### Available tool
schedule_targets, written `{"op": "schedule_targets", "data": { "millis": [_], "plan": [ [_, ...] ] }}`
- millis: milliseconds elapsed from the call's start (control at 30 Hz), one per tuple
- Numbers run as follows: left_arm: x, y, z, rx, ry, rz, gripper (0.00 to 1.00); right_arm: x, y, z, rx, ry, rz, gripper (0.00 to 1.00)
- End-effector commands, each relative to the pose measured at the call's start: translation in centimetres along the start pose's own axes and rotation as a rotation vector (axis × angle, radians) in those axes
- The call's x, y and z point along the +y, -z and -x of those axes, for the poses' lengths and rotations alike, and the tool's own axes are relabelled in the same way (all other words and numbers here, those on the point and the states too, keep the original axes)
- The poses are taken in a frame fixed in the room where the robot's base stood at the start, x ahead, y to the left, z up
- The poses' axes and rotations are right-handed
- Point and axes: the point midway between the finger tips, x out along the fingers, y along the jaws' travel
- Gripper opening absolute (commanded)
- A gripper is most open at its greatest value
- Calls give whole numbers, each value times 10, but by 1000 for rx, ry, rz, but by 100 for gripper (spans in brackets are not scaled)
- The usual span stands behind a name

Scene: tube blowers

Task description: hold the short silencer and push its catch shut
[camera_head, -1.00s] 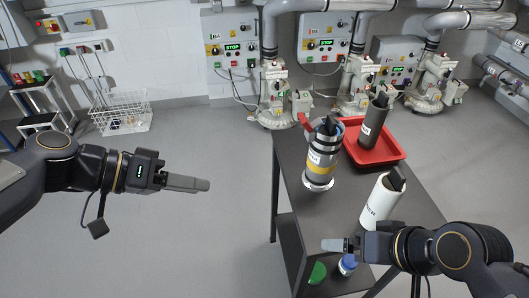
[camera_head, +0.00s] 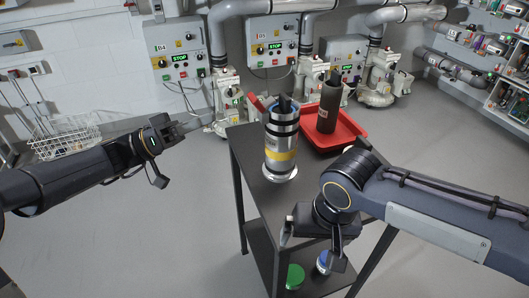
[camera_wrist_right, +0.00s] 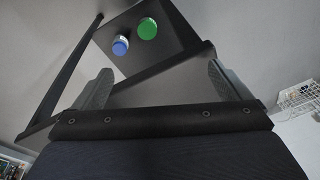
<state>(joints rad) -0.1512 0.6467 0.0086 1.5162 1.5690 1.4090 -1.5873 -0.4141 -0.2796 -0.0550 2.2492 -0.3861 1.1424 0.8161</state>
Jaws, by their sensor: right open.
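A silver silencer (camera_head: 281,145) with a yellow band and dark rings stands upright on the dark table. A red lever (camera_head: 258,104) sticks out at its upper left, raised at a slant; I take it for the catch. My left gripper (camera_head: 198,123) is in the air left of the silencer, apart from it. Whether its fingers are apart I cannot tell. My right gripper (camera_wrist_right: 160,70) is open and empty, its two fingers wide apart in the right wrist view. In the head view my right arm lies across the table's front right, right of the silencer.
A red tray (camera_head: 350,132) holding a dark grey cylinder (camera_head: 328,104) is at the table's back. A green-lidded item (camera_head: 295,276) and a blue-lidded item (camera_head: 323,262) are on the lower shelf. Blowers stand behind the table.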

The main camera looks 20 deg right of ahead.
Motion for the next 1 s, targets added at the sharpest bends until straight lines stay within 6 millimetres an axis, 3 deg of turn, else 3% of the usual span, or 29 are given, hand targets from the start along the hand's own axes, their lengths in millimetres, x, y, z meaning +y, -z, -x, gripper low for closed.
{"op": "schedule_targets", "data": {
  "millis": [100, 233, 400, 500, 733, 1000],
  "plan": [
    [0, 0, 0, 0, 0, 1, 36, -24, 24, 0, 71, -182, -59, 96],
    [0, 0, 0, -1, 1, 1, 36, -37, 70, 2, 317, -353, -163, 96],
    [0, 0, 0, -1, 1, 1, 36, -58, 126, 16, 684, -419, -241, 96],
    [0, 0, 0, -1, 1, 1, 36, -74, 146, 27, 852, -401, -259, 96],
    [0, 0, 0, -1, 1, 1, 36, -96, 167, 40, 1034, -351, -268, 96],
    [0, 0, 0, -1, 1, 1, 36, -82, 196, 25, 1042, -350, -271, 96]
  ]
}}
